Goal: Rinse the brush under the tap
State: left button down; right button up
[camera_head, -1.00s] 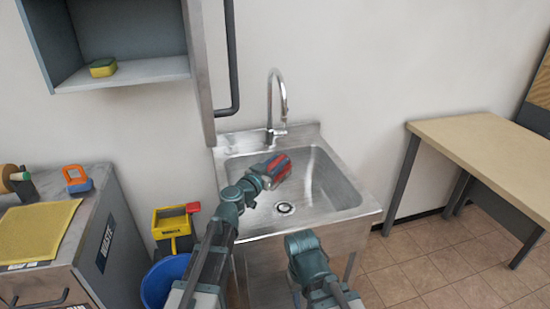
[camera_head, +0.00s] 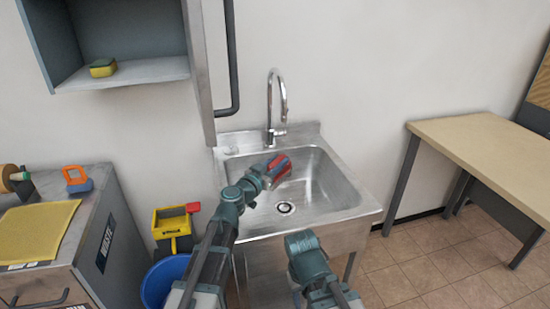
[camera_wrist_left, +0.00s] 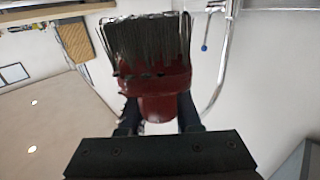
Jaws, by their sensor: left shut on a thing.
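The brush (camera_wrist_left: 160,75) has dark bristles and a red base. In the left wrist view its bristles point away from my left gripper (camera_wrist_left: 160,122), which is shut on its red part. In the head view the brush (camera_head: 279,165) shows red and grey over the sink basin (camera_head: 325,185), held by the left gripper (camera_head: 266,174). The chrome tap (camera_head: 271,100) arches up behind the sink, with its spout above and close to the brush. The tap also shows in the left wrist view (camera_wrist_left: 222,75). No water stream can be made out. My right gripper cannot be made out.
A steel cabinet (camera_head: 105,225) with a yellow mat (camera_head: 38,232) stands at left. A yellow bucket (camera_head: 172,228) and a blue bin (camera_head: 160,280) stand beside the sink. An open shelf (camera_head: 140,72) with a sponge (camera_head: 103,67) hangs above. A wooden table (camera_head: 490,150) is at right.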

pick_arm(q)
jog(key=shift+r, duration=0.1)
jog(key=shift+s+d+r+p, duration=0.2)
jog(key=shift+s+r+p, duration=0.85)
jog(key=shift+s, duration=0.2)
jog(key=shift+s+d+r+p, duration=0.15)
jog(key=shift+s+r+p, duration=0.85)
jog(key=shift+s, duration=0.25)
jog(key=shift+f, duration=0.15)
